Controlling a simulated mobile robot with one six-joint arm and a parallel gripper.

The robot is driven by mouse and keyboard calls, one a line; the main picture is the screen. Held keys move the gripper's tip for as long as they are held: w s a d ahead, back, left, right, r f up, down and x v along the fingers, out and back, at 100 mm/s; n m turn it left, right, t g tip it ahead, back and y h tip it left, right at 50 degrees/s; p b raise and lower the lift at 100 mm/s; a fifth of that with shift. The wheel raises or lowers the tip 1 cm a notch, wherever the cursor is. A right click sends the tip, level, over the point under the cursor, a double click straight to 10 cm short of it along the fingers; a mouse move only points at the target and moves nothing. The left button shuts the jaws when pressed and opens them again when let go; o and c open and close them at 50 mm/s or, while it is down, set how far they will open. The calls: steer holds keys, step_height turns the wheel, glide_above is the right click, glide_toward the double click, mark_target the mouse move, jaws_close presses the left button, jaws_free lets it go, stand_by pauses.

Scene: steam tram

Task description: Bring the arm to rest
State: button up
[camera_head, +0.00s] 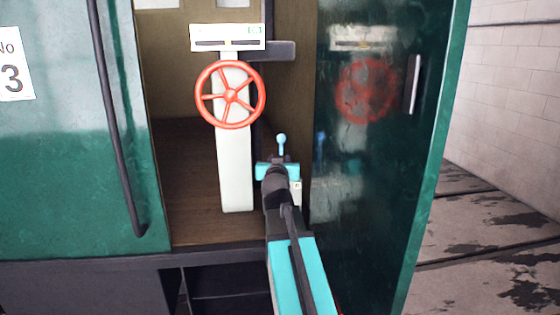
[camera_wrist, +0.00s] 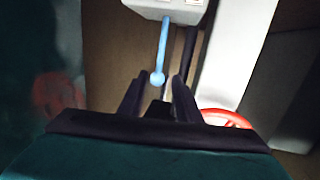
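My arm reaches up from the bottom of the head view into the tram's open doorway, with my gripper (camera_head: 278,162) in front of the light blue lever (camera_head: 281,143). In the wrist view my gripper (camera_wrist: 159,82) has two dark fingers standing apart. The blue lever (camera_wrist: 163,50) runs from a white box (camera_wrist: 172,10), and its ball end appears between the fingertips. Gaps show on both sides of the ball, so the fingers are not closed on it. How deep the ball sits between them I cannot tell.
A red handwheel (camera_head: 231,94) on a white column (camera_head: 236,170) stands left of my gripper. The glossy green door (camera_head: 375,170) stands open close on the right. The green tram side (camera_head: 60,180) with a dark handrail (camera_head: 112,110) is at left. Paving lies free at far right.

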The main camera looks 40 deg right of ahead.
stand_by(0.3)
